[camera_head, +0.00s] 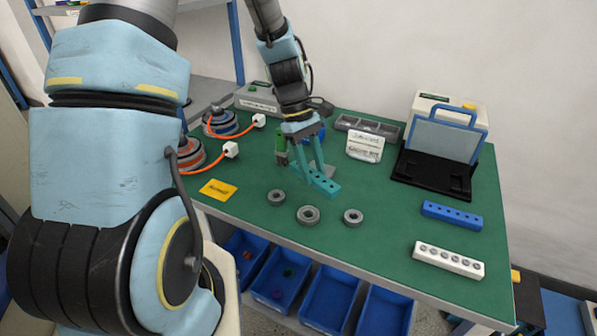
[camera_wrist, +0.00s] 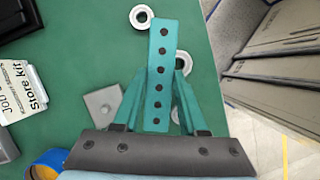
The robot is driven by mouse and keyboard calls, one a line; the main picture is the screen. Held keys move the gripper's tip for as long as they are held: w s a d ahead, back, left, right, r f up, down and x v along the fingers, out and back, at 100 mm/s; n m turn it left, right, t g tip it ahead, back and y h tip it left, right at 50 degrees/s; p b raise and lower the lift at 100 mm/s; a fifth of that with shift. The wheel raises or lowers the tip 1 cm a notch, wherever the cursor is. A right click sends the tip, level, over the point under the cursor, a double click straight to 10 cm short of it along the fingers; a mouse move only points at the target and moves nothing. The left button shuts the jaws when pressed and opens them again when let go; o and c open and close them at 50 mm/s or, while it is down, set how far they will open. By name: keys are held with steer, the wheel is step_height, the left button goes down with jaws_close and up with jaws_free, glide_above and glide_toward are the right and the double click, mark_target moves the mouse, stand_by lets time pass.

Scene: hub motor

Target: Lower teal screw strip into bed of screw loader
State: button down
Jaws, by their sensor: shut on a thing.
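The teal screw strip (camera_head: 325,184) with a row of dark screws is held between the teal fingers of my gripper (camera_head: 307,172), over the middle of the green table. In the wrist view the strip (camera_wrist: 161,60) runs lengthwise away from my gripper (camera_wrist: 158,108), its far end sticking out past the fingertips. Whether it touches the table is hard to tell. What looks like the screw loader (camera_head: 471,112), a beige unit with a blue-framed raised panel, stands at the back right. Its black bed (camera_head: 430,178) lies in front and looks empty. It is apart from my gripper.
Blue (camera_head: 451,215) and white (camera_head: 448,261) screw strips lie at the table's right. Three grey rings, one of them here (camera_head: 308,215), lie in front of my gripper. A white sign (camera_head: 365,147) stands between gripper and loader. A yellow card (camera_head: 218,190) lies left.

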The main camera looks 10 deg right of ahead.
mark_target(435, 177)
steer(key=shift+w+d+f+n+t+h+b, duration=0.25)
steer(key=shift+d+f+n+b, duration=0.4)
steer(key=shift+d, duration=5.35)
steer(key=shift+w+d+f+n+t+h+b, duration=0.3)
steer(key=shift+d+n, duration=0.5)
steer(key=shift+d, duration=5.15)
steer(key=shift+w+d+f+n+t+h+b, duration=0.15)
steer(key=shift+w+d+f+n+b, duration=0.35)
steer(key=shift+d, duration=5.5)
steer(key=shift+s+f+n, duration=0.15)
steer(key=shift+f+n, duration=0.05)
steer(key=shift+n, duration=0.05)
steer(key=shift+f+b, duration=0.3)
steer(key=shift+f, duration=0.5)
steer(key=shift+f, duration=0.15)
steer(key=shift+f, duration=0.85)
